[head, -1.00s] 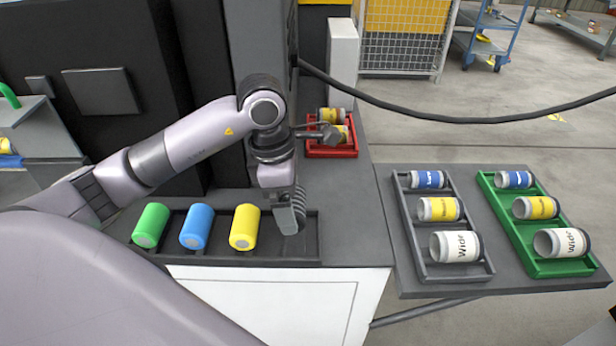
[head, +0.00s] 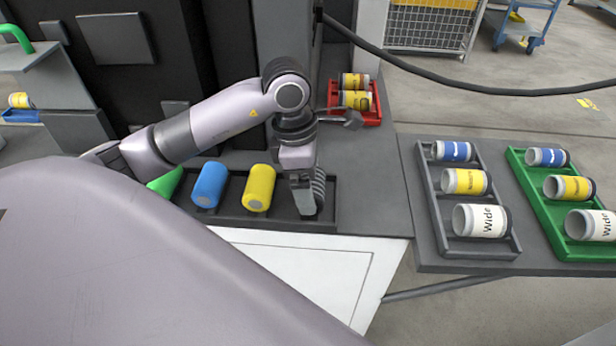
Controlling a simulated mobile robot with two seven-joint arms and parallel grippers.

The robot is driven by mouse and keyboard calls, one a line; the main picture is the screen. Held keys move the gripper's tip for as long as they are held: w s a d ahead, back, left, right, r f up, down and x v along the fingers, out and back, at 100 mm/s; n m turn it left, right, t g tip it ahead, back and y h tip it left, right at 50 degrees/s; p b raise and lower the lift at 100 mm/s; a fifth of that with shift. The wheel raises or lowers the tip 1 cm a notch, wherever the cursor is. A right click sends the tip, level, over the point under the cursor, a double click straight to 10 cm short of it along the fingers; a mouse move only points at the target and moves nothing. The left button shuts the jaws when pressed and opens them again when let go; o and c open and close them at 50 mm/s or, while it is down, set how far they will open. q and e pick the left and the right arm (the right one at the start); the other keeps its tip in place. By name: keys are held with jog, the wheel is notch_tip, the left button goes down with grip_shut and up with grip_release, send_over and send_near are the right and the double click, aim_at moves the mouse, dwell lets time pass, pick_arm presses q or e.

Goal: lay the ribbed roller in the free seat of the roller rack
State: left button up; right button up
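The roller rack (head: 234,215) is a dark tray on the grey bench. A green roller (head: 165,183), a blue roller (head: 210,185) and a yellow roller (head: 259,187) lie in it from left to right. The dark grey ribbed roller (head: 319,190) is at the rack's right-hand seat, right of the yellow one. My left gripper (head: 306,196) points down there, with a finger against the ribbed roller; it appears shut on it. The finger hides part of the roller, so I cannot tell whether it touches the seat floor. My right gripper is out of view.
A red tray (head: 372,116) with cans stands behind the gripper. A grey tray (head: 437,205) and a green tray (head: 545,222) hold labelled cylinders on the right table. My own arm link covers the lower left. The bench between rack and grey tray is clear.

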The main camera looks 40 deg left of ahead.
pick_arm(q)
jog(key=o, duration=0.9)
jog(key=shift+c, duration=0.2)
jog(key=shift+r, duration=0.1)
jog(key=r, duration=0.4)
jog(key=a+r, duration=0.1)
jog(key=r, duration=0.2)
jog(key=shift+s, duration=0.25)
notch_tip(320, 180, up, 6)
jog(key=p, duration=0.4)
